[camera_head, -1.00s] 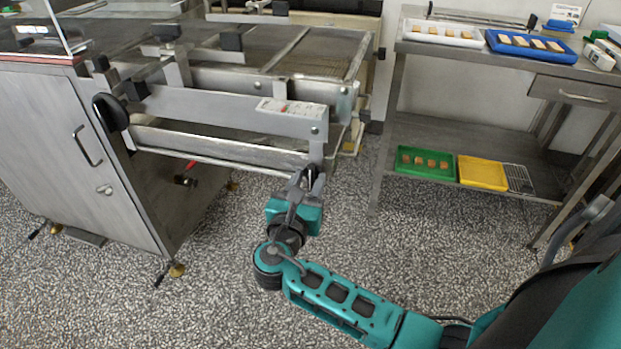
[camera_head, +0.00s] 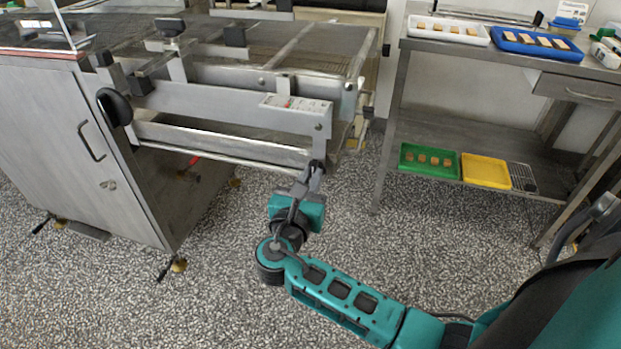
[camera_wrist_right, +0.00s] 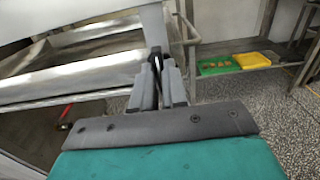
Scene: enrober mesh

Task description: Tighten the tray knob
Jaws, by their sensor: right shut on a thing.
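The tray knob (camera_wrist_right: 156,58) is a small dark piece below the front right corner of the steel machine frame. It is mostly hidden by my fingers. My right gripper (camera_head: 312,175) is shut on the knob, at the lower end of the frame's corner post (camera_head: 320,143). In the right wrist view, the two grey fingers of the right gripper (camera_wrist_right: 164,72) stand on either side of the dark knob. The metal tray (camera_head: 220,145) lies under the frame's side beam, to the left of the gripper. My left gripper is not in view.
The steel enrober cabinet (camera_head: 65,140) stands at the left, with a black handwheel (camera_head: 114,107). A steel table (camera_head: 470,55) at the right bears a white tray (camera_head: 448,39) and a blue tray (camera_head: 536,52). Its lower shelf holds a green tray (camera_head: 429,173) and a yellow tray (camera_head: 486,185). Speckled floor between is clear.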

